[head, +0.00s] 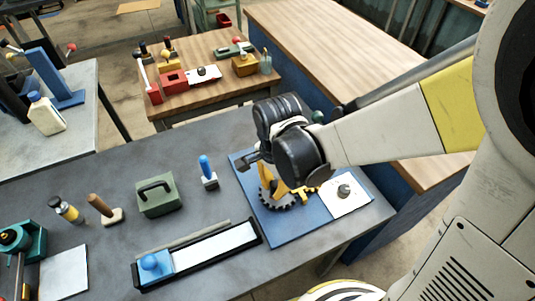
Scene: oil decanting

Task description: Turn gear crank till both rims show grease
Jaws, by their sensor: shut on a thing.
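The gear set stands on a blue base board (284,229) on the grey bench. A dark toothed gear (276,201) shows at the front, with a smaller yellow gear (304,194) beside it on the right. A yellow upright piece (264,174) rises at the dark gear. My gripper (252,160) is over the gears and shut on the gear crank; the grip itself is mostly hidden by my wrist. I cannot make out grease on either rim at this size.
A white card with a small grey knob (344,191) lies on the board's right side. A blue-handled tool (207,172), a green box (156,194) and a long black-framed tray (197,257) are to the left. The bench between them is clear.

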